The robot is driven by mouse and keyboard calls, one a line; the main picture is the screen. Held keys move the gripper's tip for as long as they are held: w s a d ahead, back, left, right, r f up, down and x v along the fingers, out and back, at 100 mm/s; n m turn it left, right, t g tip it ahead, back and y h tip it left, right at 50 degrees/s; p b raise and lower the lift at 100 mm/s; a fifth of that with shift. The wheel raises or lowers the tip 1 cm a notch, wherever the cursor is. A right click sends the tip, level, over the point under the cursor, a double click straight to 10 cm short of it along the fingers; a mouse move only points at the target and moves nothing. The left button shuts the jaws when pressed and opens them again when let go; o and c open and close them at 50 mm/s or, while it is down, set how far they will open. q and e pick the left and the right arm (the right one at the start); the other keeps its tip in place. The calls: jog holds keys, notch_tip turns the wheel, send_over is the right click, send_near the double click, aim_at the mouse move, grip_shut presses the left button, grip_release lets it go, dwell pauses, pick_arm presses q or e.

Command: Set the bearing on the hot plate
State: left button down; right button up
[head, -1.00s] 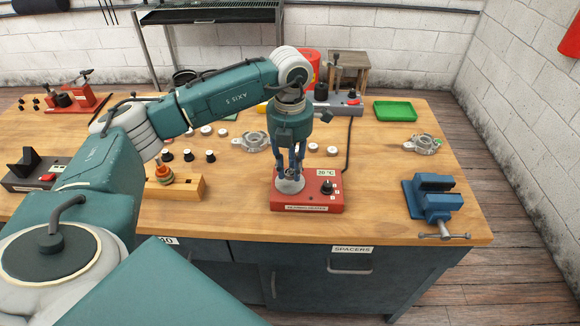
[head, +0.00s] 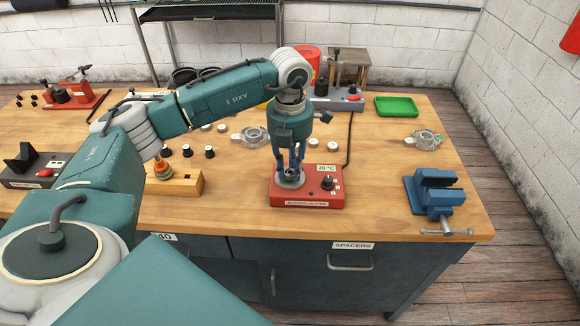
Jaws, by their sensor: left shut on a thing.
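The hot plate is a red box (head: 320,199) near the front middle of the bench, with a round grey plate (head: 283,183) on its left, a black knob and a display reading about 20 °C. My left gripper (head: 290,176) points straight down over the round plate. Its blue fingers are shut on the bearing (head: 290,173), a small metal ring mostly hidden between the fingertips. The bearing is at or just above the plate; I cannot tell whether it touches. My right gripper is not in view.
A blue vise (head: 436,195) stands at the right front edge. A wooden block (head: 180,185) with a copper-coloured part is to the left. Metal housings (head: 424,139), a green tray (head: 396,106) and small parts lie behind.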

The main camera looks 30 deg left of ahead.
pick_arm(q)
jog(key=shift+f, duration=0.1)
dwell(0.7)
jog(key=c, duration=1.4)
grip_release()
jog(key=shift+r+p, duration=2.5)
jog(key=shift+r, duration=1.55)
